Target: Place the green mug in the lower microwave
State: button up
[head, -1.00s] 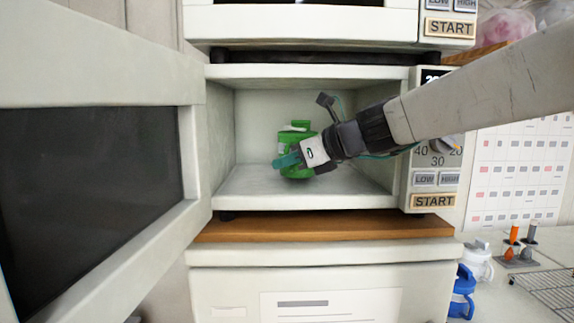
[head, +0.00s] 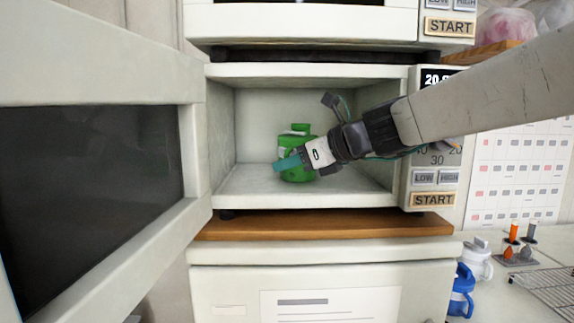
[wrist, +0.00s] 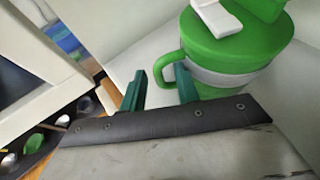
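The green mug (head: 301,172) has a green lid and a pale band. It stands upright on the floor of the lower microwave (head: 310,200), whose door (head: 150,245) is swung open to the left. My gripper (head: 284,164) is inside the cavity, in front of the mug and covering part of it. In the wrist view, the mug (wrist: 225,60) is at the upper right with its handle toward my gripper (wrist: 160,82). The teal fingers are apart, and the handle shows in and behind the gap between them. Whether a finger touches the handle I cannot tell.
An upper microwave (head: 300,22) sits above. The lower one rests on a wooden board (head: 320,226) over a white cabinet. A blue mug (head: 461,292) and a white mug (head: 478,258) stand at the right, near a wire rack (head: 548,288). The cavity is clear left of the mug.

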jog(key=v, duration=1.1)
jog(key=s+d+f+n+g+h, duration=0.3)
jog(key=s+d+f+n+h, duration=0.2)
jog(key=s+f+n, duration=0.7)
jog(key=s+d+f+n+g+h, duration=0.3)
jog(key=s+d+f+n+h, duration=0.2)
jog(key=s+d+f+n, duration=0.3)
jog(key=s+f+n, duration=0.4)
jog(key=s+n, duration=0.1)
jog(key=s, duration=0.1)
jog(key=shift+d+g+h, duration=0.4)
